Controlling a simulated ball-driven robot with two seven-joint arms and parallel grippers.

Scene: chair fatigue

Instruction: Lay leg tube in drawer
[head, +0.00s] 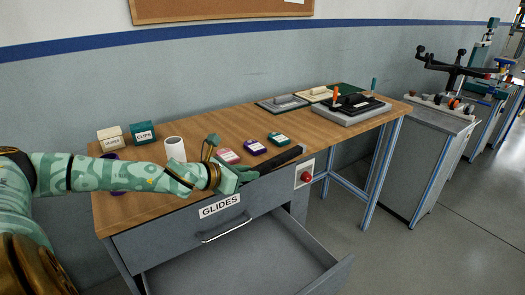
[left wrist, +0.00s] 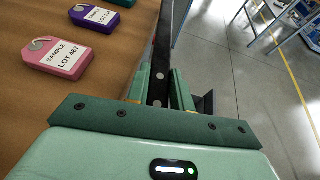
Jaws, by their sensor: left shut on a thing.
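The dark leg tube (head: 281,159) shows in the head view at the front edge of the wooden bench top. My left gripper (head: 243,176) is shut on it, and the tube points out to the right and back. In the left wrist view the tube (left wrist: 162,45) runs up and away from between the fingers (left wrist: 160,88). The gripper hides part of the tube. An open grey drawer (head: 240,268) shows below the front panel labelled GLIDES, lower than the gripper; the visible part of its floor is bare. My right gripper is not in view.
Pink (head: 227,156), purple (head: 254,147) and green (head: 278,139) sample tags lie on the bench (head: 215,125) behind the tube. A white cylinder (head: 175,149) stands behind my left arm. A red button (head: 306,177) is on the bench front. Trays and tools occupy the far right end.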

